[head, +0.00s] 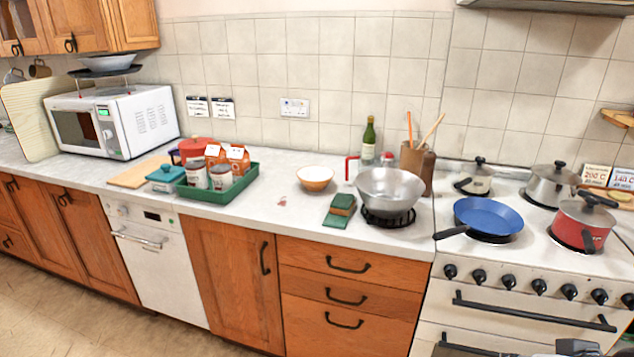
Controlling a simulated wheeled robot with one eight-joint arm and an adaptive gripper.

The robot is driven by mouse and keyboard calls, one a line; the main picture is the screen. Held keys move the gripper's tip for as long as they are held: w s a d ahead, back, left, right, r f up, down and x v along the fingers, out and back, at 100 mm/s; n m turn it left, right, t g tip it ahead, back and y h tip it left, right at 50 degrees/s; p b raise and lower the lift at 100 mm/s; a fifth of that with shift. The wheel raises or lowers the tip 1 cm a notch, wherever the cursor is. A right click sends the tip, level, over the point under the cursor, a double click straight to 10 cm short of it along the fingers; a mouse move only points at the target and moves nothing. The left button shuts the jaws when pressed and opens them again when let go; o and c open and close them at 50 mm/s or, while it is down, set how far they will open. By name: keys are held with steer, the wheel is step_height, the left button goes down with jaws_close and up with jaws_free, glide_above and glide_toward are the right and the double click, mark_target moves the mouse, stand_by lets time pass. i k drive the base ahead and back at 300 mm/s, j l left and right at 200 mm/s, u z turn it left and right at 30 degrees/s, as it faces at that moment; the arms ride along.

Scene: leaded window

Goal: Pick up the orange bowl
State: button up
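The orange bowl (315,179) stands upright on the white countertop, a little right of the middle of the counter run. It is small, orange outside and pale inside, and it looks empty. Nothing touches it. My gripper's fingers do not show in the head view. Only dark and grey parts that look like my own arm show at the bottom right edge, far from the bowl.
A green tray (217,195) with cans and cartons stands left of the bowl. A green sponge or cloth (341,212) and a metal wok (390,188) on a black ring are at its right. A bottle (368,142) stands behind.

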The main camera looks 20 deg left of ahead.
mark_target(313, 177)
steer(key=i+j, duration=0.1)
steer(key=j, duration=0.35)
steer(key=i+j, duration=0.15)
steer(key=j, duration=0.25)
steer(key=i+j+z, duration=0.1)
steer(key=j, duration=0.35)
